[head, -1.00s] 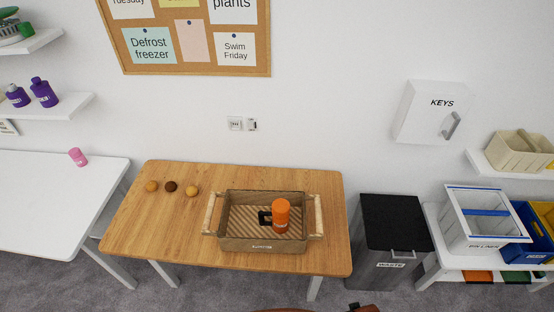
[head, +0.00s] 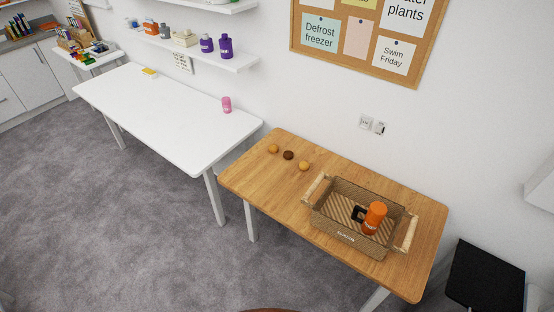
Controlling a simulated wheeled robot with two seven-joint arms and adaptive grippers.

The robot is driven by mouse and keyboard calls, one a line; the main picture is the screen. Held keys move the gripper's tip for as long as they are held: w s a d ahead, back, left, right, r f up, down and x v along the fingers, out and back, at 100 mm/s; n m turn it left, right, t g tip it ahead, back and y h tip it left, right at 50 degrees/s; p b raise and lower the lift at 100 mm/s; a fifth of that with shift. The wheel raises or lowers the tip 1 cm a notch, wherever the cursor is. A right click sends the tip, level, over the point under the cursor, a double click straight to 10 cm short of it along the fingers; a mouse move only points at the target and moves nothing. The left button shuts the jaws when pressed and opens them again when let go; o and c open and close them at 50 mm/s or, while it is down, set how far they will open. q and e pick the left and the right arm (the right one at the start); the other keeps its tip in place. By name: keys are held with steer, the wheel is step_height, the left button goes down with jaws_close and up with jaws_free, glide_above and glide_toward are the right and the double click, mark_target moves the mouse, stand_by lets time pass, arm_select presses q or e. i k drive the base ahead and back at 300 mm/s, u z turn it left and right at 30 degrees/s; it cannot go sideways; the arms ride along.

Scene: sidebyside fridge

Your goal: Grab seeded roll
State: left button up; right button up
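Three small round rolls lie in a row near the back left of the wooden table (head: 270,195). The left roll (head: 273,149) is golden brown, the middle roll (head: 289,155) is dark brown, and the right roll (head: 304,166) is golden. They are too small to tell which one has seeds. Neither of my grippers shows in the head view.
A brown basket (head: 345,236) with two light handles stands on the right of the wooden table, holding an orange bottle (head: 374,217) and a black item. A white table (head: 165,115) with a pink cup (head: 227,104) stands to the left. Grey floor in front is clear.

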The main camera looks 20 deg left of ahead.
mark_target(272, 148)
steer(key=u, duration=1.1)
steer(key=i, duration=1)
steer(key=u, duration=0.35)
